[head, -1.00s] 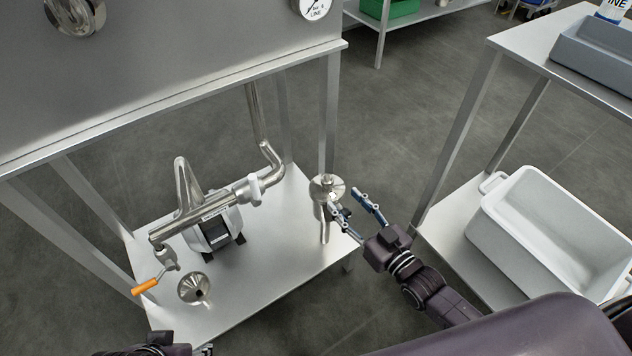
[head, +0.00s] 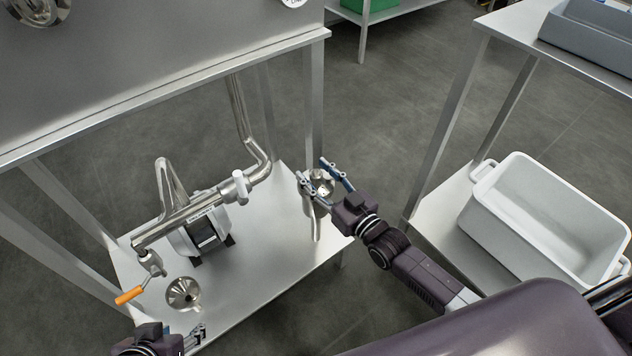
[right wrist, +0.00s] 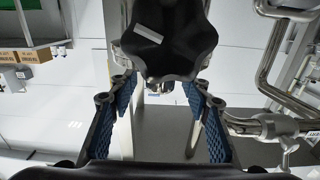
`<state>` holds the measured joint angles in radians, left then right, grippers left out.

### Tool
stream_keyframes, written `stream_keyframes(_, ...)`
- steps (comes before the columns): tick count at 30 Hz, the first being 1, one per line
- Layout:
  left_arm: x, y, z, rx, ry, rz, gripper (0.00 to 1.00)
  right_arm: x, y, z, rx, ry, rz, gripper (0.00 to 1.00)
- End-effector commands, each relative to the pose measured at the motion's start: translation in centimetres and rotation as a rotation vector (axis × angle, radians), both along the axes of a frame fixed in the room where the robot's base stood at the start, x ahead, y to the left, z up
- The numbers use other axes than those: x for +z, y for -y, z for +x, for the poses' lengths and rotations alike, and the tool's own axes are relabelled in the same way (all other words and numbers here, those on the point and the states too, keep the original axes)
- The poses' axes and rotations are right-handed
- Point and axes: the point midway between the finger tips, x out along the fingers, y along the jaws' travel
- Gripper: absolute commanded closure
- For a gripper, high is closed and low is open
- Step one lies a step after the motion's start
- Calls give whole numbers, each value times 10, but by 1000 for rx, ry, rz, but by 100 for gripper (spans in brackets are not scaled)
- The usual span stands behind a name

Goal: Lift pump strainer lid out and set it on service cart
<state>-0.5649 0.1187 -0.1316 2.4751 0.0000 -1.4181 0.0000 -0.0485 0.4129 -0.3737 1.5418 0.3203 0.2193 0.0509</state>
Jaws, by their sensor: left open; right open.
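The pump strainer (head: 314,222) is a steel cylinder at the right end of the low steel shelf. Its round metal lid (head: 318,188) sits on top, partly hidden by my right gripper. My right gripper (head: 320,170) is open, with its fingers on either side of the lid's top; I cannot tell whether they touch it. The right wrist view also shows the open right gripper (right wrist: 160,95) with blue-padded fingers; the lid is not clear there. My left gripper (head: 198,338) is open and empty at the shelf's front edge. The service cart (head: 513,38) stands at the right.
The cart holds a grey tray (head: 590,38) on top and a white tub (head: 545,215) below. A pump (head: 205,232), pipework, an orange-handled valve (head: 130,295) and a steel funnel (head: 183,293) occupy the shelf's left. A table leg (head: 314,115) stands just behind the strainer.

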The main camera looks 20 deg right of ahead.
Motion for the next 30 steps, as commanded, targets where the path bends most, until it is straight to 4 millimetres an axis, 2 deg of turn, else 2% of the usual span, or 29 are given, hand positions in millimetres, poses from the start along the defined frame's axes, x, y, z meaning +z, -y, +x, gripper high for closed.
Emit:
stream_keyframes(4,0,0,0,0,0,0,56,0,0,0,0,0,0,57)
stream_keyframes(16,0,0,0,0,-1,0,56,0,0,0,0,1,0,100)
stream_keyframes(30,1,-1,-3,2,-13,3,56,7,0,0,0,4,1,100)
